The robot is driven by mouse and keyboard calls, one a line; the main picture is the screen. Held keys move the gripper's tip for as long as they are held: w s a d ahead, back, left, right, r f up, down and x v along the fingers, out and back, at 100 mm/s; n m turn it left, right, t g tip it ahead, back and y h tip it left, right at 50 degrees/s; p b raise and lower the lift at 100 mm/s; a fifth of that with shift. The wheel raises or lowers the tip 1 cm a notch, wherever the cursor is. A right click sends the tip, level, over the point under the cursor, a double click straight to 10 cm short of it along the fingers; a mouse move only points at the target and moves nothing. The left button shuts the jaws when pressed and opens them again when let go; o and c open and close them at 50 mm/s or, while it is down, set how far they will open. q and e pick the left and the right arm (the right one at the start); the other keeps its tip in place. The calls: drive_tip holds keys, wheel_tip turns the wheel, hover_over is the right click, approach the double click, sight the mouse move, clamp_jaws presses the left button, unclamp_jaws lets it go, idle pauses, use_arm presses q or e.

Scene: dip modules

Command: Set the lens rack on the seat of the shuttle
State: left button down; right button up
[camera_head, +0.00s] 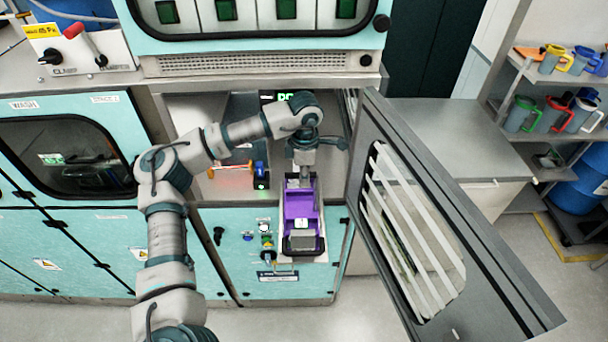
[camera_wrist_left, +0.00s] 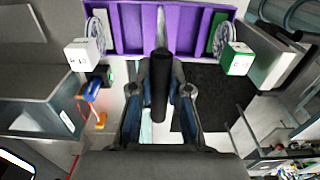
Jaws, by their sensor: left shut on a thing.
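The purple lens rack (camera_head: 303,208) hangs below my left gripper (camera_head: 303,168) at the open cabinet bay in the head view. In the left wrist view the rack (camera_wrist_left: 205,40) spans the top, with ribbed slots and round pale discs at its ends. My left gripper (camera_wrist_left: 160,88) is shut on the rack's dark upright handle (camera_wrist_left: 160,70). The rack is close to the bay's front edge; I cannot tell whether it touches anything beneath. I cannot make out the shuttle's seat for certain. My right gripper is not in view.
An open grey door (camera_head: 405,200) with a slotted window stands right of the rack. A small dark-and-blue device (camera_head: 261,175) with a green light and a red-and-yellow rod (camera_head: 232,167) are left inside the bay. The machine housing (camera_head: 260,40) overhangs it.

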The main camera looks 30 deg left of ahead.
use_arm(q)
drive_tip(key=c, duration=1.1)
unclamp_jaws()
drive_tip(key=shift+c, duration=0.2)
wheel_tip(320, 180, up, 12)
drive_tip(key=b, duration=0.1)
